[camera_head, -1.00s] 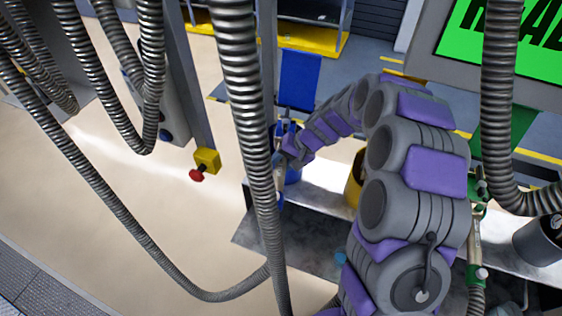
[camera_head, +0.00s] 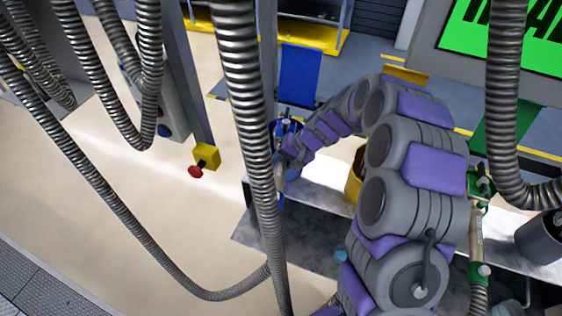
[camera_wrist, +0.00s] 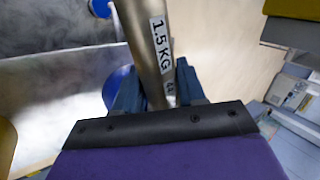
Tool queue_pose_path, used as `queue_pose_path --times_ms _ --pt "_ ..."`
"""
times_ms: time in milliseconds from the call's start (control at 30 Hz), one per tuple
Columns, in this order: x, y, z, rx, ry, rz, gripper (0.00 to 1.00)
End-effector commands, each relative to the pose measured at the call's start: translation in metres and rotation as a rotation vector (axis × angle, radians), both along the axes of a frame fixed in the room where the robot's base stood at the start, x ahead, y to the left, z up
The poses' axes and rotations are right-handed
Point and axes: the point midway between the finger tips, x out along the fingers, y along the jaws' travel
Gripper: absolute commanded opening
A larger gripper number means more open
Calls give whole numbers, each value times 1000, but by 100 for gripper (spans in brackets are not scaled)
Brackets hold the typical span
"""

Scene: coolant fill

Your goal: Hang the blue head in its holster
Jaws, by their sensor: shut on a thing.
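My gripper (camera_wrist: 157,88) is shut on the metal body of the blue head (camera_wrist: 146,45), which carries a "1.5 KG" label. A blue part of the head (camera_wrist: 101,8) shows at the top of the wrist view. In the head view, my gripper (camera_head: 283,152) is at the left end of the bench, partly hidden by a hanging metal hose. The blue head (camera_head: 280,184) shows there only in part, tilted near upright. A round blue holster (camera_wrist: 117,90) is behind the left finger in the wrist view. Whether the head touches the holster cannot be told.
A blue panel (camera_head: 300,75) stands behind my gripper. A yellow holster (camera_head: 354,178) is to its right, beside my arm. A green head (camera_head: 478,225) and a grey holster (camera_head: 543,238) are farther right. Ribbed hoses hang in front. A red button on a yellow box (camera_head: 205,158) is left.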

Motion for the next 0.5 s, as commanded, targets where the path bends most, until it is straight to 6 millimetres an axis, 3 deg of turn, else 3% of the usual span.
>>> queue_pose_path --times_ms 433,467,500 --pt "0 0 -9 0 0 0 0" --pt "0 0 -8 0 0 0 42" --pt "0 0 -8 0 0 0 46"
